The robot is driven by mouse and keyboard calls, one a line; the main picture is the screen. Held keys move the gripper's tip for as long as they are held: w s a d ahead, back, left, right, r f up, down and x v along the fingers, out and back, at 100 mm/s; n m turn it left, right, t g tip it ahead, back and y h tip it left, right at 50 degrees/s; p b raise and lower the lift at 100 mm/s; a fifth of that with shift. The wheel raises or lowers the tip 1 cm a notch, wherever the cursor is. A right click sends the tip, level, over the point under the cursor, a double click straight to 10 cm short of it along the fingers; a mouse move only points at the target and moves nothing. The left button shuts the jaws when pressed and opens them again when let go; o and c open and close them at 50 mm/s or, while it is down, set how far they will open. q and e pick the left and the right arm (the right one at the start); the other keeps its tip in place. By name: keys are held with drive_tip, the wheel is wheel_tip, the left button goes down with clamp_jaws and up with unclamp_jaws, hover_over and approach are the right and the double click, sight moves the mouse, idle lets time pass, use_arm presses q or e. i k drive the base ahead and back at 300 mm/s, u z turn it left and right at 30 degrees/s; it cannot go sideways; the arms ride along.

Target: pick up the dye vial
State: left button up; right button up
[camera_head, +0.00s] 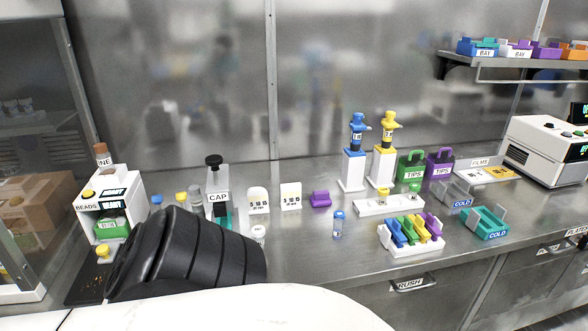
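A small clear vial with a blue cap and bluish contents (338,226) stands upright alone on the steel counter, right of centre. No label reading "dye" is legible, so I cannot tell for sure that it is the dye vial. Other small capped vials, one blue (157,201) and one yellow (181,199), stand at the left behind my black arm part. Neither gripper shows in the head view; a black ribbed part of my arm covers the left front of the counter.
A white rack with colored pieces (415,249) stands right of the lone vial. Behind are a white block (375,207), blue and yellow pipettes (357,130) on stands, and a purple block (320,199). A CAP device (217,197) stands left. Counter around the vial is clear.

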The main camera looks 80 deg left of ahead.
sight(337, 233)
drive_tip(key=k, duration=0.4)
drive_tip(key=u, duration=1)
